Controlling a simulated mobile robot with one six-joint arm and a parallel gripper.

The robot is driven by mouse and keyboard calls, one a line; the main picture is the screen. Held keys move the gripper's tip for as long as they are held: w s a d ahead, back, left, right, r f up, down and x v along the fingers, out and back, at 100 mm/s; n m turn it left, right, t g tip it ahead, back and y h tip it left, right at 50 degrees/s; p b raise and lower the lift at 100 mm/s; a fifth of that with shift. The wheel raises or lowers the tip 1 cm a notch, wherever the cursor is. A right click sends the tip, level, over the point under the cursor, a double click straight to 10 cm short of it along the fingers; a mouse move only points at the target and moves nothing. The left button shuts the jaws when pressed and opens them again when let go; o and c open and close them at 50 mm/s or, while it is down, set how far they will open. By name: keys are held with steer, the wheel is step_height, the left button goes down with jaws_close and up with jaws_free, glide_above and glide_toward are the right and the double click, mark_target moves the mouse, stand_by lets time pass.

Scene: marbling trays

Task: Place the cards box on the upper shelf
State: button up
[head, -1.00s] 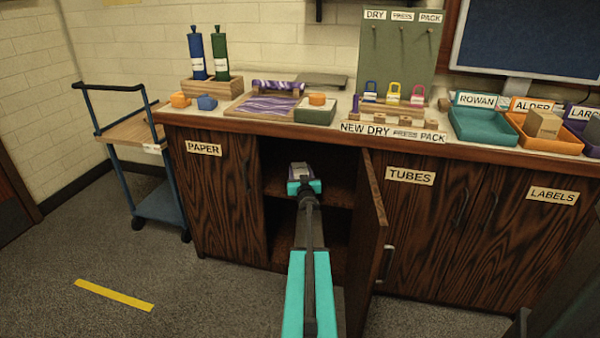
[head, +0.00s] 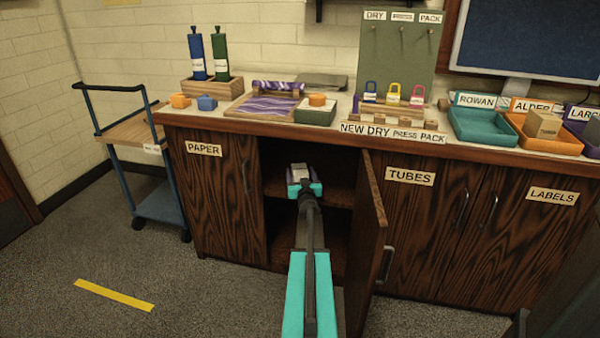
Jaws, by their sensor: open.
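The cards box (head: 298,173), purple with a pale top, is inside the open middle cupboard, at the level of the upper shelf (head: 341,193). My gripper (head: 304,187), with teal fingers, reaches into the cupboard right at the near side of the box. Its jaws are open. The gripper hides the box's lower near part, so I cannot tell whether the box rests fully on the shelf or whether the fingers touch it.
The open cupboard door (head: 368,240) stands close to the right of my arm. The PAPER door (head: 215,205) is shut on the left. The counter above holds a marbling tray (head: 232,112), a teal tray (head: 457,130) and other items. A trolley (head: 150,210) stands at the left.

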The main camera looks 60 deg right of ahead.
steer(key=p+v, duration=0.1)
steer(key=v, duration=0.9)
steer(key=shift+s+a, duration=0.1)
stand_by(0.9)
steer(key=w+a+f+n+g+y, duration=0.1)
steer(key=w+a+f+g+y, duration=0.3)
steer(key=a+f, duration=0.85)
steer(key=w+a+f+n+y, duration=0.1)
steer(key=w+a+f+y, duration=0.35)
steer(key=a+f, duration=0.75)
steer(key=a+f+n+g, duration=0.15)
steer(key=a+f, duration=0.45)
steer(key=a, duration=0.6)
steer(key=s+a+f+n+g+y, duration=0.15)
steer(key=s+a+f, duration=0.25)
steer(key=a, duration=0.5)
steer(key=s+a+f+n+g+y, duration=0.1)
steer(key=s+a+f+g+y, duration=0.25)
steer(key=a, duration=0.55)
steer(key=s+a+f+n+g, duration=0.2)
steer(key=s+a+n+g, duration=0.2)
steer(key=s+a, duration=1.2)
steer(key=s+g, duration=0.2)
steer(key=s, duration=0.1)
